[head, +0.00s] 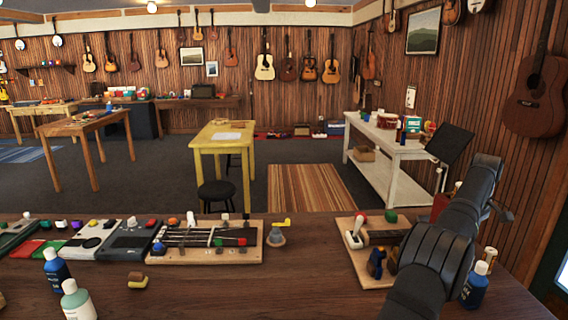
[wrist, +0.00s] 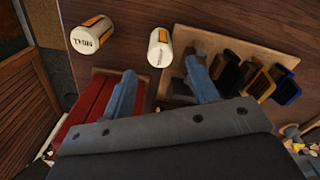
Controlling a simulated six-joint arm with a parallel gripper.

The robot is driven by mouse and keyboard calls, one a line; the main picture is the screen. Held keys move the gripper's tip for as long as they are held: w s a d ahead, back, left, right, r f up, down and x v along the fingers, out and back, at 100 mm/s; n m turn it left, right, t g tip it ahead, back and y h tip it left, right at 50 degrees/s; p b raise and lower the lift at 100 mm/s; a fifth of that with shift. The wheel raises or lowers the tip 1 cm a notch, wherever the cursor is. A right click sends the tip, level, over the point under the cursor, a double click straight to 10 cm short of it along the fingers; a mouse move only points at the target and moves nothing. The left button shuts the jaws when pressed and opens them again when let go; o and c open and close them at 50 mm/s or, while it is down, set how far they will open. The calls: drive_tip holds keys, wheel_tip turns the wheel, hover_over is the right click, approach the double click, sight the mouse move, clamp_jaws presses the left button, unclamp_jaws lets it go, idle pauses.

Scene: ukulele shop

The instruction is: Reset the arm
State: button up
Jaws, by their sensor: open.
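My gripper (wrist: 161,66) shows in the wrist view with its two blue-grey fingers spread wide apart. Nothing is held between them. The left finger is over a red box (wrist: 88,108), and the right finger is over the edge of a wooden board (wrist: 205,42) that holds several dark, yellow-edged and blue tools (wrist: 258,82). In the head view my dark arm (head: 440,250) reaches up at the right over the workbench. The gripper's fingers cannot be made out there.
Two white containers (wrist: 92,34) (wrist: 159,48) with orange labels stand by the fingers. A blue bottle (head: 474,286) stands right of my arm. The tool board (head: 372,272) is left of it. A jig board (head: 205,257) and bottles (head: 58,275) are further left. The bench middle (head: 310,285) is clear.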

wheel_tip(320, 180, down, 8)
drive_tip(key=shift+f, duration=0.25)
wheel_tip(320, 180, up, 10)
drive_tip(key=shift+f, duration=0.1)
drive_tip(key=w+a+r+m, duration=0.1)
drive_tip(key=w+a, duration=0.3)
drive_tip(key=a, duration=0.4)
drive_tip(key=w+a+r+m, duration=0.1)
drive_tip(key=w+a, duration=0.2)
drive_tip(key=a, duration=0.6)
drive_tip(key=a+n, duration=0.4)
drive_tip(key=a, duration=4.9)
drive_tip(key=shift+s+a+n, duration=0.15)
drive_tip(key=shift+s+n, duration=0.15)
drive_tip(key=shift+s, duration=0.15)
